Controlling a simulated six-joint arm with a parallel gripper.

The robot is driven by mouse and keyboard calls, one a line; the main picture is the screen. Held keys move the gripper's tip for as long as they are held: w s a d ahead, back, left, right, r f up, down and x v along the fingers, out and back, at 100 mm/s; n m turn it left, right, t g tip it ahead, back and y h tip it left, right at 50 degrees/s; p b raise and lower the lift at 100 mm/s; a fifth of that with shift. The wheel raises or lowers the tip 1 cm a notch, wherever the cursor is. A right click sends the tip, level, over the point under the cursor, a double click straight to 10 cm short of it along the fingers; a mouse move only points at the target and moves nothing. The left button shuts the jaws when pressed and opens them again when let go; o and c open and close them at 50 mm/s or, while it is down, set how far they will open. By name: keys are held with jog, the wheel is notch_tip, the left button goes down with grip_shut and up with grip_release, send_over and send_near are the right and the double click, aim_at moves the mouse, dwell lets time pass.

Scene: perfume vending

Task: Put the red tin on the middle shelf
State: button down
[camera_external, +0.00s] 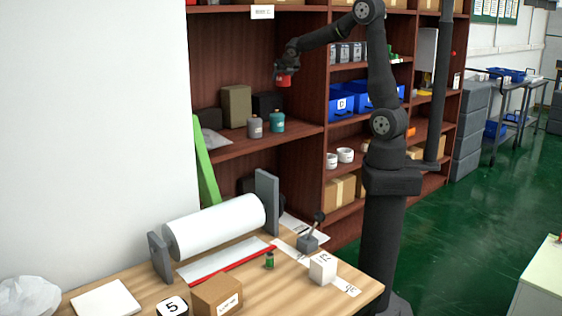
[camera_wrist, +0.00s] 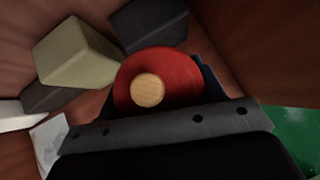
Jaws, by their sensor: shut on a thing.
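The red tin (camera_external: 284,80) is held in my gripper (camera_external: 284,70), high in the left bay of the dark red-brown shelving. It hangs above the middle shelf (camera_external: 225,148) and is apart from it. In the wrist view the tin (camera_wrist: 185,70) shows as a red disc with a round tan centre (camera_wrist: 148,89). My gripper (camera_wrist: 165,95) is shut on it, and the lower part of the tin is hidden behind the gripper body.
On the shelf stand an olive box (camera_external: 236,105), a dark box (camera_external: 267,103), a grey bottle (camera_external: 254,128) and a teal bottle (camera_external: 277,122). A vertical divider (camera_external: 316,100) stands right of the tin. Below is a wooden table (camera_external: 130,285) with a paper roll (camera_external: 215,227).

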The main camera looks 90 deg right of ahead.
jog(key=s+d+m+g, duration=0.1)
jog(key=s+d+m, duration=0.1)
jog(key=s+d, duration=0.45)
jog(key=shift+h, duration=0.3)
jog(key=shift+s+a+f, duration=0.1)
jog(key=shift+a+f, duration=0.05)
jog(key=shift+f, duration=3.35)
jog(key=shift+s+a+f, duration=0.1)
jog(key=shift+a+f, duration=0.1)
jog(key=shift+f, duration=3.3)
jog(key=shift+a+f, duration=0.15)
jog(key=shift+f, duration=3.35)
jog(key=shift+f, duration=0.1)
jog(key=shift+c, duration=1.8)
grip_release()
jog(key=shift+a+r, duration=0.1)
jog(key=shift+r, duration=0.15)
jog(key=v, duration=1.1)
jog(key=shift+a+r, duration=0.25)
jog(key=shift+s+d+f, duration=0.1)
